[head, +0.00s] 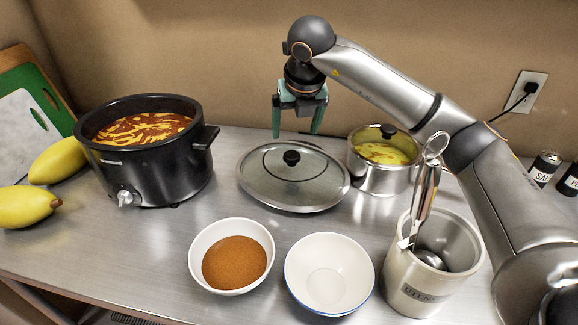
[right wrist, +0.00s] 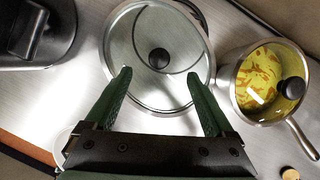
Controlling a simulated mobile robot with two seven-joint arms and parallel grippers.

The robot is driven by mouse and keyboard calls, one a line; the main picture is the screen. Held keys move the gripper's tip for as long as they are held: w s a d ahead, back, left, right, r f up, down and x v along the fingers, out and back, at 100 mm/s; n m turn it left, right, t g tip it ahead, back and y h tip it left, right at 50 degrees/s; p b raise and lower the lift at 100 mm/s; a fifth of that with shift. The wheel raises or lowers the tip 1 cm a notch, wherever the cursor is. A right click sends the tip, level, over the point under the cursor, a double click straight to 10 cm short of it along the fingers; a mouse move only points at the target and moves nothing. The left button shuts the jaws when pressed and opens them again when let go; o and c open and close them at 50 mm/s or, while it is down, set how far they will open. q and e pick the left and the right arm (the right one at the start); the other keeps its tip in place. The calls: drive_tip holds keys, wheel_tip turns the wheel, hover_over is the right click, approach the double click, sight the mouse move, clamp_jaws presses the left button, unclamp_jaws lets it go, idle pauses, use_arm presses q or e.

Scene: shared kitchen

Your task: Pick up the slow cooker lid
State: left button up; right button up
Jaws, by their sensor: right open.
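The slow cooker lid (head: 272,184) is an oval glass lid with a metal rim and a black knob. It lies on the steel counter between the slow cooker and a small pot. My right gripper (head: 297,132) is open and empty above the lid, its fingers pointing down. In the right wrist view the lid (right wrist: 133,65) shows beyond the two green fingertips (right wrist: 159,80), with its knob (right wrist: 159,58) roughly midway between them. The black slow cooker (head: 150,172) stands uncovered at left, full of orange-red food. My left gripper is not in view.
A small pot with a glass lid (head: 384,178) stands close right of the lid. In front are a bowl of brown powder (head: 265,277), an empty white bowl (head: 330,302) and a utensil crock (head: 408,290). Yellow fruits (head: 60,160) lie at left, and a salt shaker (head: 544,168) stands at right.

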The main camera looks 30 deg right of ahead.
sight(292, 154)
drive_tip(key=x, duration=0.3)
drive_tip(key=shift+w+f, duration=0.1)
drive_tip(key=shift+f, duration=0.15)
drive_tip(key=shift+s+p+x, duration=0.15)
drive_tip(key=shift+p+x, duration=0.2)
drive_tip(key=shift+x, duration=1.05)
drive_tip(key=shift+s+p+x, duration=0.15)
drive_tip(key=shift+p+x, duration=0.2)
drive_tip(key=shift+x, duration=1)
drive_tip(key=shift+a+f, duration=0.1)
drive_tip(key=shift+c, duration=0.2)
clamp_jaws()
